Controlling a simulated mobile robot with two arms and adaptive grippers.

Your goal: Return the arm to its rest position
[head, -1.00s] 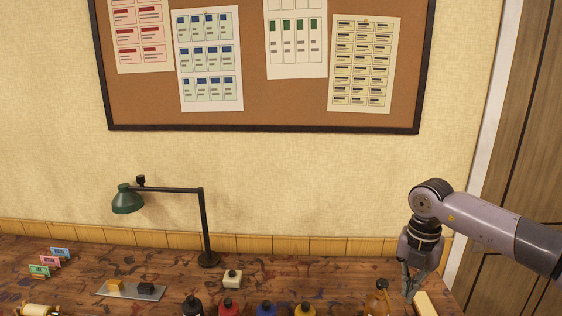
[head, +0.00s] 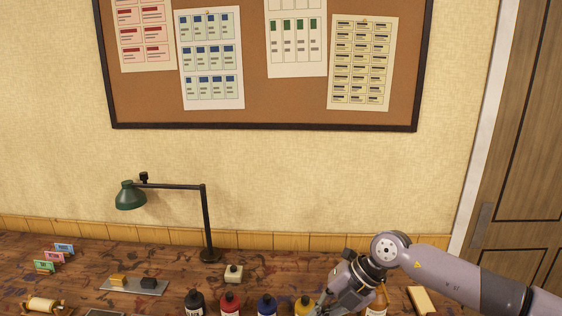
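My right arm comes in from the right, low over the bench. My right gripper (head: 327,303) is tilted down and to the left, beside the yellow bottle (head: 304,306). Its fingertips are near the bottom edge of the picture and partly cut off, so I cannot tell whether they are open or shut, or whether they touch the bottle. My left arm and gripper are not in view.
On the bench (head: 150,262) stand black (head: 195,304), red (head: 230,305) and blue (head: 266,307) bottles. An amber bottle (head: 376,304) is partly behind my arm. A cream block (head: 421,299) lies right. A green lamp (head: 131,196) stands at the back.

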